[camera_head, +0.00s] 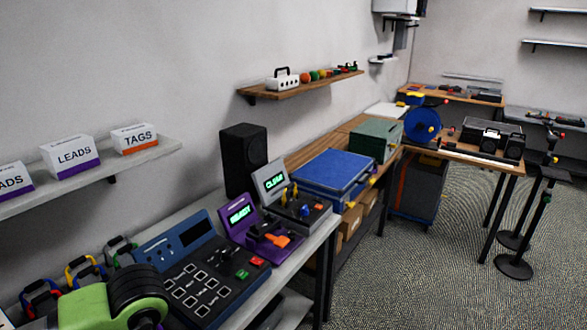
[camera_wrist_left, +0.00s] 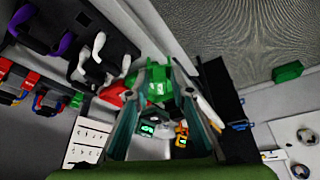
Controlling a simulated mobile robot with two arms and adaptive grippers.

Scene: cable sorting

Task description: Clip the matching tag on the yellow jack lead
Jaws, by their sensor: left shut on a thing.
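In the left wrist view, the two fingers of my left gripper (camera_wrist_left: 163,80) are closed around a small green piece (camera_wrist_left: 158,90); whether it is a tag is hard to tell. A dark piece with a lit green face (camera_wrist_left: 147,129) and an orange-yellow piece (camera_wrist_left: 181,130) show between the fingers, nearer the wrist. In the head view, several coiled leads stand at the lower left, one with yellow and blue parts (camera_head: 83,267). I cannot tell which is the yellow jack lead. My lime-green arm covers the lower left corner. The right gripper is out of view.
A dark blue panel (camera_head: 190,263) with square pads stands on the bench, beside a purple unit (camera_head: 240,214) reading READY and a grey unit (camera_head: 270,180) reading CLEAR. Boxes marked LEADS (camera_head: 72,157) and TAGS (camera_head: 134,139) sit on the wall shelf. The carpet at right is mostly free.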

